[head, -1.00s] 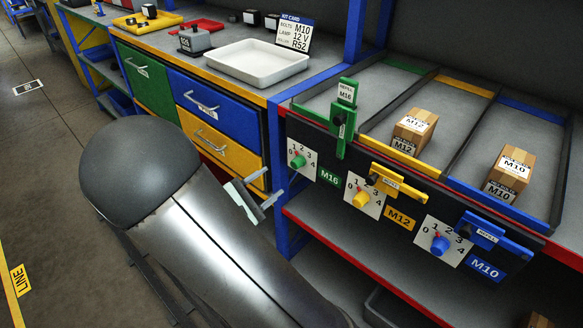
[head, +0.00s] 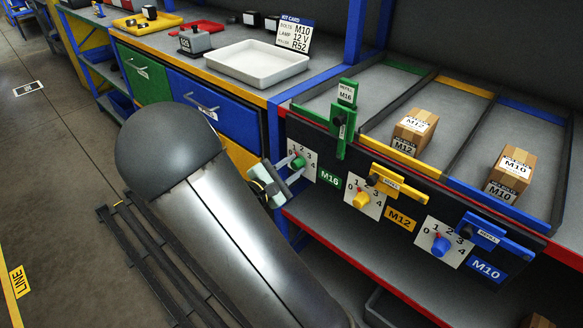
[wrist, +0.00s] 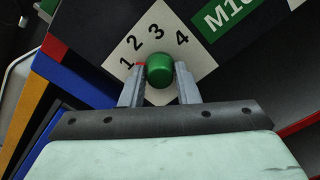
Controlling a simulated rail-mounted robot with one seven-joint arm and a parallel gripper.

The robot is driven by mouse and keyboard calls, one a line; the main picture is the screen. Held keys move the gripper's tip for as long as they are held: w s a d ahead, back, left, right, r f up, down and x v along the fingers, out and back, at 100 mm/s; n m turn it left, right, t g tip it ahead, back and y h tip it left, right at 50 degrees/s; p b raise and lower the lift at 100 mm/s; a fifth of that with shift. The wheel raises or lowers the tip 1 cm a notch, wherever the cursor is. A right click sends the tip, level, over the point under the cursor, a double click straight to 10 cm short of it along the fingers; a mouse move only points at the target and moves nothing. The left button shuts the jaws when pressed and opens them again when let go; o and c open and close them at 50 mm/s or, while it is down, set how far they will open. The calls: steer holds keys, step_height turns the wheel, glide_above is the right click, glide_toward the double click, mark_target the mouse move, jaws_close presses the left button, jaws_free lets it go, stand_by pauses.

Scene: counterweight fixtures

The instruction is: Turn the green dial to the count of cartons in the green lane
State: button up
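The green dial (head: 298,162) sits on a white plate numbered 0 to 4 beside the green M16 label (head: 330,181). In the wrist view the dial (wrist: 159,70) has a red mark at its left, towards the 1; the 0 is hidden there. My gripper (wrist: 161,72) is open, with one finger on each side of the dial and small gaps showing. In the head view my gripper (head: 293,170) is at the dial plate. The green lane (head: 322,103) shows no carton; the raised green M16 flag (head: 344,120) covers part of it.
The yellow lane and the blue lane each hold one visible carton (head: 415,127) (head: 510,172). The yellow dial (head: 361,200) and blue dial (head: 440,246) are to the right. Yellow and blue latches lie lowered. Drawers (head: 213,105) stand left of my gripper.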

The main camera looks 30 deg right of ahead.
steer(key=shift+c, duration=0.5)
steer(key=shift+r+n+p, duration=0.1)
steer(key=shift+n+p, duration=0.2)
steer(key=shift+p, duration=0.15)
steer(key=n+p, duration=0.3)
steer(key=p, duration=0.1)
steer(key=shift+r, duration=0.15)
steer(key=n+p, duration=0.3)
steer(key=n, duration=0.1)
steer(key=shift+p, duration=0.35)
steer(key=shift+f+n, duration=0.25)
steer(key=shift+n, duration=0.05)
steer(key=o, duration=1)
steer(key=shift+c, duration=0.2)
